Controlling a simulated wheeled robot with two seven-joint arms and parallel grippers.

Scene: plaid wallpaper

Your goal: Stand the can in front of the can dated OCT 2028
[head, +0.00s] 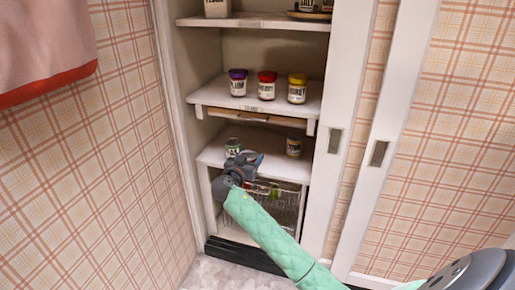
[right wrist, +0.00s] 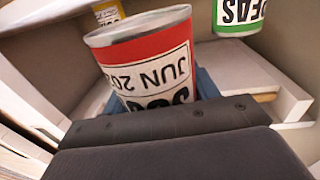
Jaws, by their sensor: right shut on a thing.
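My right gripper (head: 246,160) is at the front of the lower cupboard shelf, shut on a red can (right wrist: 150,52). The can's white label shows upside down in the right wrist view and reads "JUN 202", with the last digit hidden. In the head view the gripper mostly hides this can. A green can (head: 233,145) stands on the same shelf, just behind the gripper; its label in the right wrist view (right wrist: 238,14) reads like "PEAS". A yellow can (head: 294,146) stands at that shelf's right; a yellow one also shows in the wrist view (right wrist: 108,12). No OCT 2028 date is readable. My left gripper is out of view.
The lower shelf (head: 272,143) has bare room between the green and yellow cans. The shelf above (head: 221,98) holds purple-, red- and yellow-lidded jars (head: 267,85). A wire rack (head: 289,200) sits below. White door panels (head: 345,120) bound the right side.

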